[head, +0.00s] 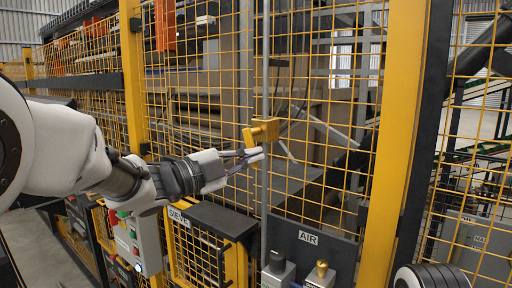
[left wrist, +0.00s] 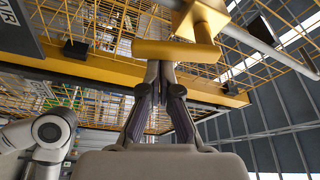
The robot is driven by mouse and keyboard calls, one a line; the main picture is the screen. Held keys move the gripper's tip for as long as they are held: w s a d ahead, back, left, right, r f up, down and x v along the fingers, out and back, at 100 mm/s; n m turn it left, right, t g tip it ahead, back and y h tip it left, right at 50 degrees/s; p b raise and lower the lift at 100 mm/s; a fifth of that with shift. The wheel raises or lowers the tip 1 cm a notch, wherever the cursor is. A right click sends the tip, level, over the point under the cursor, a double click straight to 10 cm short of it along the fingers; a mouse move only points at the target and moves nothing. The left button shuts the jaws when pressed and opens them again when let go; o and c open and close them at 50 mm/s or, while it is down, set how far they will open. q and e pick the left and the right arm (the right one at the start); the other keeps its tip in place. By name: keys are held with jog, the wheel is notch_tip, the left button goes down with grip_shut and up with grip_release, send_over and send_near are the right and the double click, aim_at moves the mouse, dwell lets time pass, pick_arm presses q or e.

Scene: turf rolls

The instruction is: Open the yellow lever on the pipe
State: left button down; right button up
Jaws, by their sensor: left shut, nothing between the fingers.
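The yellow lever (head: 249,138) is on a yellow valve body (head: 267,130) on a thin grey vertical pipe (head: 265,60) in front of the mesh fence. In the left wrist view, the lever (left wrist: 178,51) is a short bar across the top middle, below the valve body (left wrist: 205,18); the pipe (left wrist: 243,37) runs off to the right. My left gripper (head: 256,155) is shut and empty, its fingertips just below the lever. In the left wrist view, the fingertips (left wrist: 160,68) reach the lever's edge; I cannot tell if they touch it. My right gripper is not in view.
A yellow mesh fence with a thick post (head: 395,130) stands close behind the pipe. Below are an AIR panel (head: 310,240) with fittings, a dark ledge (head: 212,217) and a button box (head: 140,245) with coloured buttons.

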pick_arm(q)
jog(key=m+b, duration=0.1)
jog(key=b, duration=0.1)
jog(key=w+f+m+b, duration=0.1)
jog(key=m+b, duration=0.1)
jog(key=shift+a+g+y, duration=0.3)
jog(key=shift+a+g, duration=0.05)
jog(key=shift+g, duration=0.05)
